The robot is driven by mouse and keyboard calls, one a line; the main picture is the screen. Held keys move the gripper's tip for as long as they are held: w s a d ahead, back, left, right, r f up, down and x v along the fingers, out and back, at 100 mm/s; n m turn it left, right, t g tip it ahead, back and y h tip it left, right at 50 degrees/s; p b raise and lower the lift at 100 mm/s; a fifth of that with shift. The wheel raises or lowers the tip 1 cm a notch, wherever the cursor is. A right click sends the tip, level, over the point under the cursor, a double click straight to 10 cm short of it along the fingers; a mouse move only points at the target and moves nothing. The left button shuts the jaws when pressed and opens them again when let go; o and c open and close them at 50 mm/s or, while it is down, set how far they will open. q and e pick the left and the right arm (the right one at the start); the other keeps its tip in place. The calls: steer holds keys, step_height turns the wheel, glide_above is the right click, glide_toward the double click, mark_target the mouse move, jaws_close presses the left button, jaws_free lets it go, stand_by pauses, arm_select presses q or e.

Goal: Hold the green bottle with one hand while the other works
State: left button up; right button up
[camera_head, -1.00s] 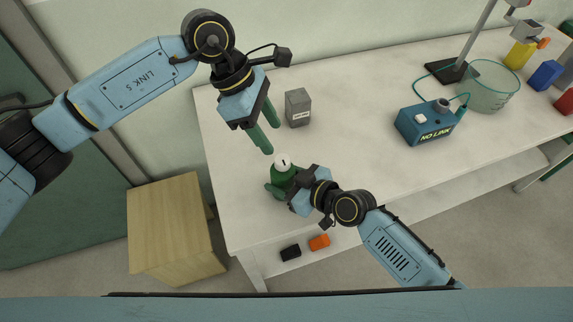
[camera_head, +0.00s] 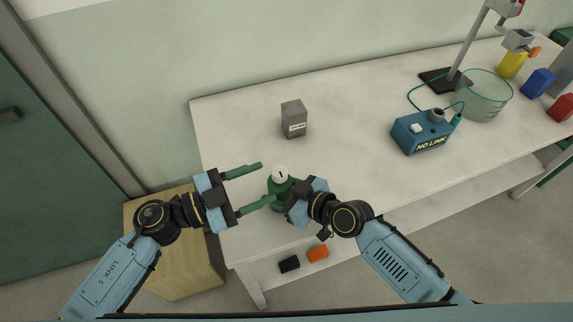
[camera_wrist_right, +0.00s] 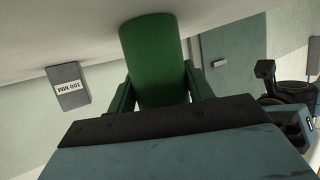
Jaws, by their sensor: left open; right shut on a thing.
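The green bottle (camera_head: 279,190) with a white cap stands on the table near its left front corner. My right gripper (camera_head: 284,196) is shut on the bottle from the right. In the right wrist view the green bottle (camera_wrist_right: 153,55) sits between the fingers of my right gripper (camera_wrist_right: 158,88). My left gripper (camera_head: 260,183) is open, its two green fingers pointing right toward the bottle. Its fingertips are just left of the bottle, and it holds nothing. Whether the near fingertip touches the bottle cannot be told.
A grey block (camera_head: 294,119) labelled 100 MM stands behind the bottle on the white table (camera_head: 350,120). A blue NO LINK box (camera_head: 420,134), a glass vessel (camera_head: 484,97) and a stand (camera_head: 440,79) are at the right. A wooden cabinet (camera_head: 175,265) is at the left.

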mark_target(280, 174)
arm_select(q)
steer(key=a+f+n+t+y, duration=0.2)
steer(key=a+n+t, duration=0.1)
steer(key=n, duration=0.3)
steer(key=x, duration=1.1)
steer(key=shift+s+d+f, duration=0.1)
steer(key=shift+d+f, duration=0.1)
steer(key=shift+f, duration=0.05)
steer(key=c, duration=1)
